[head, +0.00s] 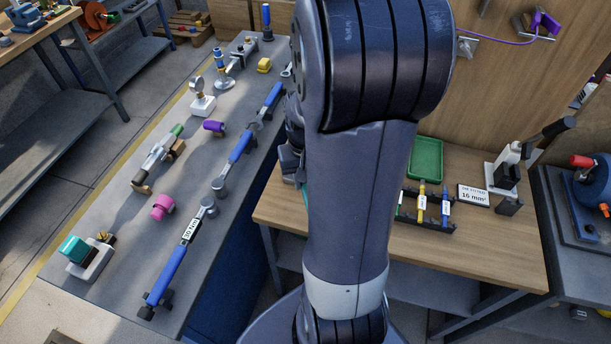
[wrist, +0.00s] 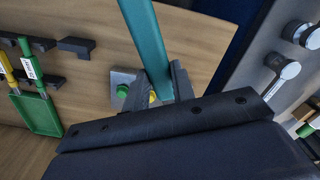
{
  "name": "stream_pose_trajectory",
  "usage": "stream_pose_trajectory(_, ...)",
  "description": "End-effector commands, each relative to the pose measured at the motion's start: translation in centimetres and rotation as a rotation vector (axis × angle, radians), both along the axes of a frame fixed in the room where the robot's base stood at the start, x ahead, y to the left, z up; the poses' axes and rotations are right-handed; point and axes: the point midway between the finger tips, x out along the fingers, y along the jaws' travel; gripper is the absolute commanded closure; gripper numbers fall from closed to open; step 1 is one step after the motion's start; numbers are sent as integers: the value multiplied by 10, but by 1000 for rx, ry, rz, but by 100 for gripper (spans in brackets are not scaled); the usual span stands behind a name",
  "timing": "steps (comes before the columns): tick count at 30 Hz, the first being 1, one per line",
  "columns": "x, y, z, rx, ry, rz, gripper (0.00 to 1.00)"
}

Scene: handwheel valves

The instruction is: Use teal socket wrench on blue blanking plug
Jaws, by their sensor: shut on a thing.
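The teal socket wrench (wrist: 148,45) is gripped in my gripper (wrist: 158,95), its bar running up out of the top of the wrist view. Its socket end is not in view. In the head view my arm hides most of the gripper, and only a sliver of teal (head: 305,194) shows beside the arm. I cannot make out the blue blanking plug for certain. A small blue-topped fitting (head: 218,58) stands at the back of the grey bench in the head view, apart from my gripper.
The grey bench (head: 110,215) holds blue-handled torque wrenches (head: 168,275), a teal-capped block (head: 74,249), a magenta piece (head: 162,207) and a purple piece (head: 214,127). The wooden bench (head: 480,250) holds a green tray (head: 425,158) and a tool rack (head: 432,224).

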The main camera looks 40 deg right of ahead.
Motion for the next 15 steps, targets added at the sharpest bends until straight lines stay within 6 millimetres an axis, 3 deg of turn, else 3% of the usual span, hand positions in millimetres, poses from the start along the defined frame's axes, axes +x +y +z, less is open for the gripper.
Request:
stream_pose_trajectory(4, 0, 0, -16, 0, 0, 0, 100)
stream_pose_trajectory(15, 0, 0, -12, 0, -1, 0, 100)
